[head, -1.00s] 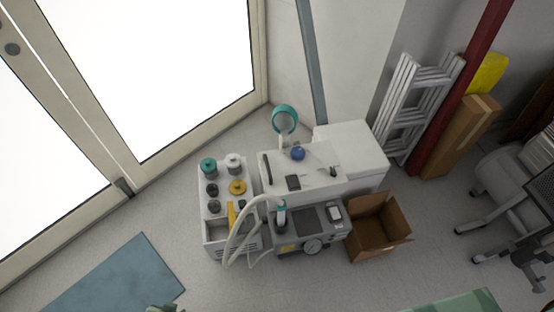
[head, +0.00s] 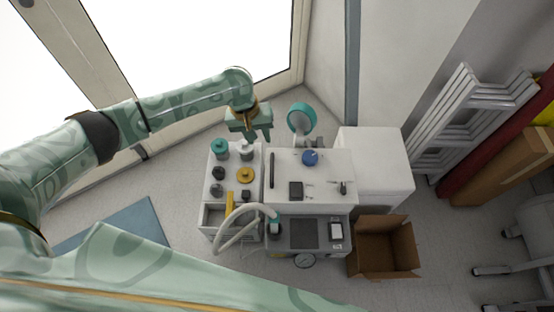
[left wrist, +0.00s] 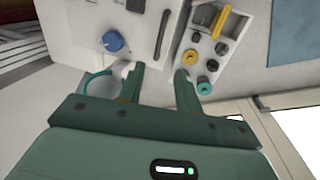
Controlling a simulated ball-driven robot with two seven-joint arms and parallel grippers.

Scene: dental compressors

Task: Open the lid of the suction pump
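The suction pump appears to be the white machine whose flat top panel (head: 330,170) carries a blue knob (head: 311,157) and a dark bar handle (head: 271,170). The panel lies flat. My right gripper is not in view.
A tray of jars and caps (head: 212,192) adjoins the machine's left side. A teal round-headed item (head: 302,117) stands behind. A pale hose (head: 238,218) loops in front, near a gauge (head: 304,261). An open cardboard box (head: 385,248) stands at the front right.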

